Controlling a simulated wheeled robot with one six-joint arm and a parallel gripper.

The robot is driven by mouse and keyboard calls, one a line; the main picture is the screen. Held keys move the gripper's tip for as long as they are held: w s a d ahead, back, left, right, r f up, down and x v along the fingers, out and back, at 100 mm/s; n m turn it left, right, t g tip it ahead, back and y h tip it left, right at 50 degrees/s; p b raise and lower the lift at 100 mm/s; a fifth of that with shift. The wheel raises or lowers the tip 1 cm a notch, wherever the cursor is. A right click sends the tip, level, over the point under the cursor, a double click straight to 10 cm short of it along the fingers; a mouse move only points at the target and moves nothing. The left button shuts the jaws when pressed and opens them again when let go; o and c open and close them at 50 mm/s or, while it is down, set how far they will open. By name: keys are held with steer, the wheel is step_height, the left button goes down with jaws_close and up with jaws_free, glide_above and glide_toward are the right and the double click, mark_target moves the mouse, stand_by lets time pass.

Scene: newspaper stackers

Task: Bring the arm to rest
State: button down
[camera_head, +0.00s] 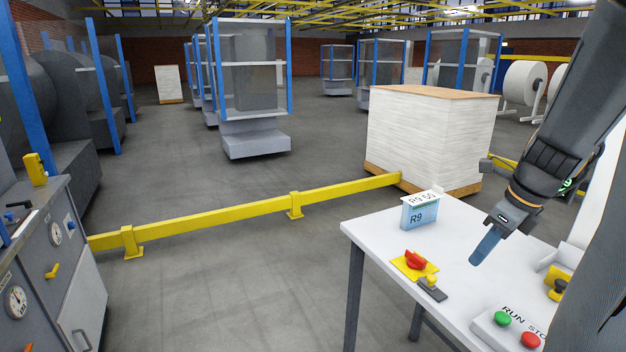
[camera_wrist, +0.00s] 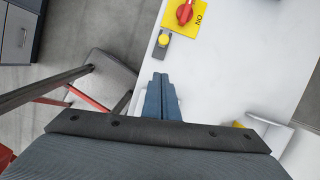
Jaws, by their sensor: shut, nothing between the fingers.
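My gripper (camera_head: 487,246) hangs from my arm above the white table (camera_head: 385,238) at the right in the head view. Its blue fingers are together with nothing between them, and they point down and to the left. In the wrist view the shut fingers (camera_wrist: 161,98) show in the middle, over the table's edge area. They appear apart from the things on the table.
The table holds an R9 card box (camera_head: 420,212), a red switch on a yellow plate (camera_head: 415,262) and a RUN/STOP button box (camera_head: 507,330). A paper stack (camera_head: 425,135) stands behind. A yellow rail (camera_head: 220,213) crosses the floor. A gauge cabinet (camera_head: 60,270) is left.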

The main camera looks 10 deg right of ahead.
steer(key=s+a+f+n, duration=0.2)
steer(key=a+f+n, duration=0.1)
steer(key=a+n, duration=0.9)
steer(key=s+a+f+n+g+h, duration=0.1)
steer(key=s+a+f+n, duration=0.1)
steer(key=a+n, duration=1.1)
steer(key=shift+f+n+g, duration=0.3)
steer(key=shift+f+n, duration=0.55)
steer(key=shift+n, duration=1.95)
steer(key=shift+s, duration=0.1)
